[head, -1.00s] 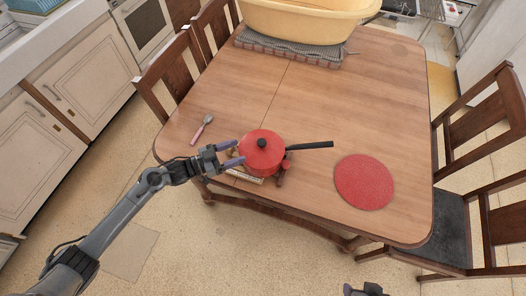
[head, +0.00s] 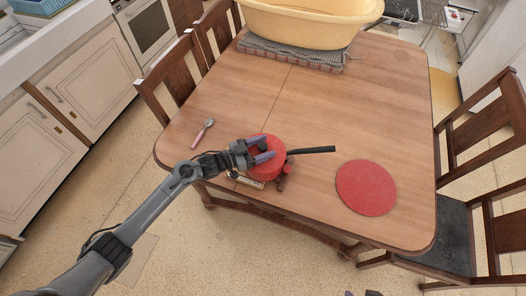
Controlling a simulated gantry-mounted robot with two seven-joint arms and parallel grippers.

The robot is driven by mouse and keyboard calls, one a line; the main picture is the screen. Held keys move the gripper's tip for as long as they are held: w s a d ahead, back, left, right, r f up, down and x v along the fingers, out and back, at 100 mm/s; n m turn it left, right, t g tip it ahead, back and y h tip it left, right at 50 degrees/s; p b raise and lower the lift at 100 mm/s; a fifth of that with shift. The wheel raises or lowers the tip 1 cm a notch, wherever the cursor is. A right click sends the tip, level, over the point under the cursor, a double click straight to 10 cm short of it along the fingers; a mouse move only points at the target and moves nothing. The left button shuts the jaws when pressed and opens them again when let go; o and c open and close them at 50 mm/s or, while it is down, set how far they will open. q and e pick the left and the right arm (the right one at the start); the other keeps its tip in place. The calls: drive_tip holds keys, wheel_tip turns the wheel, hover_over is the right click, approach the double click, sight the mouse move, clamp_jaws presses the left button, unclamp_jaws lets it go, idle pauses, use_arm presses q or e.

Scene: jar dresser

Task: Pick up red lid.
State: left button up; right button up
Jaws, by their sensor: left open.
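The red lid (head: 272,141) sits on top of a red pot (head: 269,172) near the front left edge of the wooden table. The pot's black handle (head: 313,150) points right. My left gripper (head: 267,153) is open, with its purple-grey fingers over the lid's top. The lid's black knob is hidden by the fingers, so I cannot tell whether they touch it. Only a small dark bit of what may be my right gripper (head: 372,293) shows at the bottom edge.
A round red mat (head: 366,187) lies to the right of the pot. A spoon with a pink handle (head: 202,133) lies to the left. A yellow tub (head: 310,24) stands on a grey cloth at the back. The middle of the table is clear. Wooden chairs stand on both sides.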

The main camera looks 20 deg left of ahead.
use_arm(q)
drive_tip(key=shift+c, duration=0.3)
drive_tip(key=c, duration=1.1)
drive_tip(key=shift+o, duration=0.2)
